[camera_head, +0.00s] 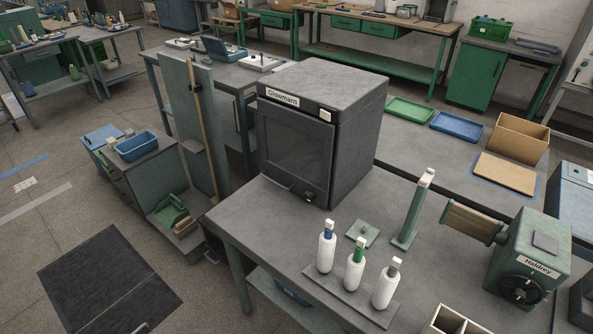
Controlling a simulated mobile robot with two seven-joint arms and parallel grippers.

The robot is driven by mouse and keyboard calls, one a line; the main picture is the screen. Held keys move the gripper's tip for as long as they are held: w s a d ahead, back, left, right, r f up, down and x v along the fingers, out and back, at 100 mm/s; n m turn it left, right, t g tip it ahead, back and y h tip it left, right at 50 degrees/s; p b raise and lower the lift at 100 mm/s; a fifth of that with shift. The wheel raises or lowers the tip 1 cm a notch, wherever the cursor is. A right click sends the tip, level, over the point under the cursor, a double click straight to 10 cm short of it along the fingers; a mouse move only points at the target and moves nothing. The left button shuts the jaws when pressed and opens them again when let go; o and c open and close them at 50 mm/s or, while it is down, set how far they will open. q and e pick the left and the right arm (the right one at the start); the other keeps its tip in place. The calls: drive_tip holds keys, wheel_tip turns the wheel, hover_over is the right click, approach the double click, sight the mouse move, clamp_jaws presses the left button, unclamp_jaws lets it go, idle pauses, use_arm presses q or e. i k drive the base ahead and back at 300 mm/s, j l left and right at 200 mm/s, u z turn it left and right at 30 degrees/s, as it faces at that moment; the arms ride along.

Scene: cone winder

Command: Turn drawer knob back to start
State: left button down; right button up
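A dark grey box labelled Glowmann (345,120) stands on the near workbench. It has a dark glass front door (295,145), shut. A small dark knob (309,196) sits low on its front, to the right of a thin handle. No drawer is clearly marked, and I cannot tell whether this knob is the drawer knob or how far it is turned. A green winder labelled Haldrey (540,245) stands at the right with a black round dial (520,289) on its front. Neither of my grippers is in view, and nothing is seen touching the knobs.
Several white bottles (326,252) stand on a grey tray (365,308) before the box. A green post (412,212) rises beside them. A cardboard box (518,138) and green and blue trays lie at the back right. The bench's front left corner is clear.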

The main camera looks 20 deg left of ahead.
sight(308, 195)
drive_tip(key=k+j+u, duration=0.1)
drive_tip(key=j, duration=0.8)
drive_tip(key=k+j+u, duration=0.1)
drive_tip(key=j, duration=0.85)
drive_tip(key=k+j, duration=0.1)
drive_tip(key=j, duration=0.85)
drive_tip(key=i+u, duration=0.1)
drive_tip(key=i, duration=0.3)
